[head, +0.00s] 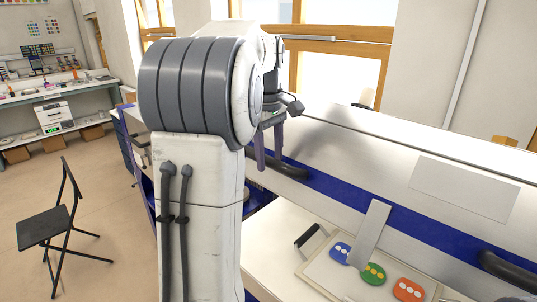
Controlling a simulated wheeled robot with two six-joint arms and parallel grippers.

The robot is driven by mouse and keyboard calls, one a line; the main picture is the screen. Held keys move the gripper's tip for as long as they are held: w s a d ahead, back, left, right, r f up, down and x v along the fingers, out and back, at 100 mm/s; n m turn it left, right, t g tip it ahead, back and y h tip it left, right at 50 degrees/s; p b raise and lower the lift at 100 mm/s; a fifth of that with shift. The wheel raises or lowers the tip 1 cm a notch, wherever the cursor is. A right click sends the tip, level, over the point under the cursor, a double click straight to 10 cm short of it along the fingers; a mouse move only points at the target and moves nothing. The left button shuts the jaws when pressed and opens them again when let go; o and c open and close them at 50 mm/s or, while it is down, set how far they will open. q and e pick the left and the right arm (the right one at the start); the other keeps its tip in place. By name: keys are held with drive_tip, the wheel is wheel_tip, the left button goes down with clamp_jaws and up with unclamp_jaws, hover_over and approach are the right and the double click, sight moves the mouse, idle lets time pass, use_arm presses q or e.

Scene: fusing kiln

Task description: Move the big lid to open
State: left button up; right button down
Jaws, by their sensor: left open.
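The big lid (340,132) is a long white panel with a blue band, running from the centre to the right edge of the head view. A dark curved handle (290,171) is on its left part, and another dark handle (505,272) is at the lower right. My left gripper (269,148) is open, with its purple fingers beside the left end of the left handle. I cannot tell whether they touch it. My left arm hides part of the kiln's left side. My right gripper is not in view.
Below the blue band, a pale board (312,270) holds a blue disc (340,252), a green disc (373,274) and an orange disc (408,290). A black folding chair (47,225) stands on open floor at left. A workbench (60,88) stands behind it.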

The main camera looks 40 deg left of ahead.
use_arm(q)
clamp_jaws()
drive_tip(key=shift+r, duration=0.1)
idle(1.2)
